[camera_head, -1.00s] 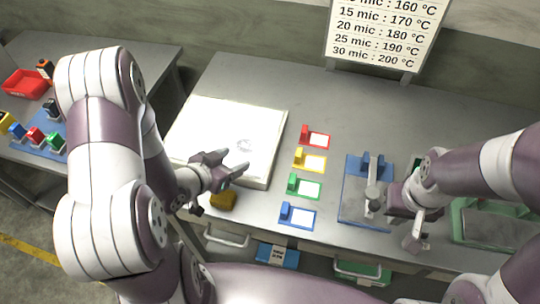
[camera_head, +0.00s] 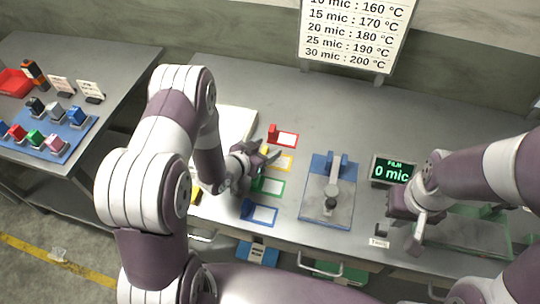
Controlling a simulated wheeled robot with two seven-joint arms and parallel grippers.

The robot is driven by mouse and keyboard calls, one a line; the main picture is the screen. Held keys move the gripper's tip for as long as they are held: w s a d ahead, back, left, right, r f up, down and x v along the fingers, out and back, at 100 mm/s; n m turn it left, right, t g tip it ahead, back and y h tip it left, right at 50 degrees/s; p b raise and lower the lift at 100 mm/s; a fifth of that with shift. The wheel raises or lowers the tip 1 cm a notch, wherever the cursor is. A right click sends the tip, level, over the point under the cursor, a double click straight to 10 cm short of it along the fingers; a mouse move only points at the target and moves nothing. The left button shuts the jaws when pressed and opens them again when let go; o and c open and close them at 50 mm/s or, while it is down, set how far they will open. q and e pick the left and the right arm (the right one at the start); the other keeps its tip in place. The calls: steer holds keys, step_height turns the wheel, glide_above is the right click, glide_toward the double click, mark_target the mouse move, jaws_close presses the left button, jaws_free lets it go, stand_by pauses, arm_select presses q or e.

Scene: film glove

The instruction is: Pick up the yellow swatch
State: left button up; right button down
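The yellow swatch (camera_head: 281,162), a pale card with a yellow border, lies on the grey bench between the red swatch (camera_head: 285,138) and the green swatch (camera_head: 270,186). Its left end, with the upright yellow tab, is mostly hidden by my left gripper (camera_head: 271,153). That gripper reaches in from the left with its fingers apart at the yellow swatch's left end. I cannot tell whether it touches the tab. My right gripper (camera_head: 405,232) hangs over the right part of the bench, and its finger gap is unclear.
A blue swatch (camera_head: 262,215) lies in front of the green one. A blue-based device (camera_head: 318,205) and a film display (camera_head: 392,171) stand to the right. A white pad (camera_head: 235,124) lies behind my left arm.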

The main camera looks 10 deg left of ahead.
arm_select(q)
jaws_close()
steer(key=shift+r, duration=0.1)
